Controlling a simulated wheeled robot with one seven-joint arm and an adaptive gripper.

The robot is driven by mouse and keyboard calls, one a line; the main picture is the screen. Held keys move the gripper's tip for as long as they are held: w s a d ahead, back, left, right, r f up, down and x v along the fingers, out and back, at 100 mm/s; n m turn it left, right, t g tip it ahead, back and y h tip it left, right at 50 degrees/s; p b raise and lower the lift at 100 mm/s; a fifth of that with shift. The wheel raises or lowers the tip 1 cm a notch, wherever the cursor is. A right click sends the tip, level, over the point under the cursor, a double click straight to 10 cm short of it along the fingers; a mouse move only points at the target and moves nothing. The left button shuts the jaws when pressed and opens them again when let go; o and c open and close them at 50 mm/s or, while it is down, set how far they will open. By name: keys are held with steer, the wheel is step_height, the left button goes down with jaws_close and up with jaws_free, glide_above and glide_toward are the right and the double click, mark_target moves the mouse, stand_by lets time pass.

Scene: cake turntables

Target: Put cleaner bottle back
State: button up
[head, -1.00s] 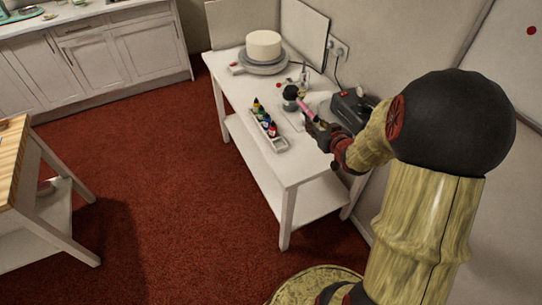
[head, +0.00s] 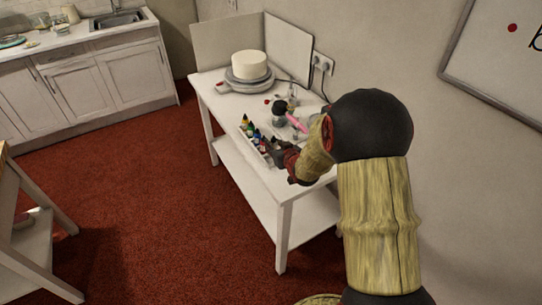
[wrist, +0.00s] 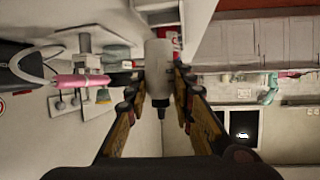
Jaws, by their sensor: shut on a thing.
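My gripper (head: 268,148) is over the near end of the white tray of small colour bottles (head: 250,127) on the white table. In the wrist view, my gripper (wrist: 159,82) is shut on a pale grey-white cleaner bottle (wrist: 158,62) with a thin dark nozzle. The bottle lies between the two fingers. In the head view the held bottle is hidden or too small to make out, and my gripper and arm cover part of the tray.
A pink airbrush (head: 296,122) rests beside a small dark-topped pot (head: 280,107). A white cake (head: 249,64) stands on a grey turntable (head: 248,83) at the table's far end. Wall sockets (head: 322,63) and cables are behind.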

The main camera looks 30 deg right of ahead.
steer(key=shift+w+a+f+b, duration=0.2)
steer(key=shift+w+f+b, duration=0.1)
steer(key=shift+w+f, duration=0.35)
step_height(320, 180, down, 3)
steer(key=shift+f+b, duration=0.2)
steer(key=shift+b, duration=0.8)
steer(key=shift+r, duration=0.1)
steer(key=o, duration=0.3)
steer(key=shift+f, duration=0.25)
steer(key=o, duration=0.4)
steer(key=shift+o, duration=0.4)
steer(key=shift+r, duration=0.1)
